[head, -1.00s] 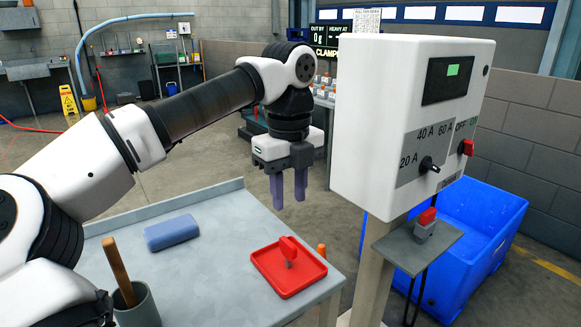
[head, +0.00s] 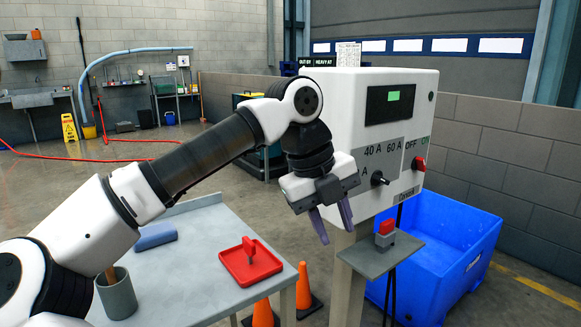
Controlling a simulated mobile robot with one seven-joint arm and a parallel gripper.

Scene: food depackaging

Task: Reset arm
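My gripper (head: 332,222) hangs in the air at the end of my arm, tilted, with its two purple fingers pointing down. The fingers are spread apart with nothing visible between them. It is in front of the lower left of the white control box (head: 345,100) and its post, to the right of the grey table (head: 195,277). The box has a screen with a green patch, a black knob (head: 379,178) and a red switch (head: 418,164). My gripper hides part of the box's lower left side.
On the table are a red tray (head: 235,270) with a red-handled item, a blue block (head: 155,236) and a grey cup (head: 117,295) with a wooden handle. A small shelf (head: 375,258) holds a red-and-grey device (head: 386,233). Orange cones (head: 304,288) and a blue bin (head: 435,265) stand nearby.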

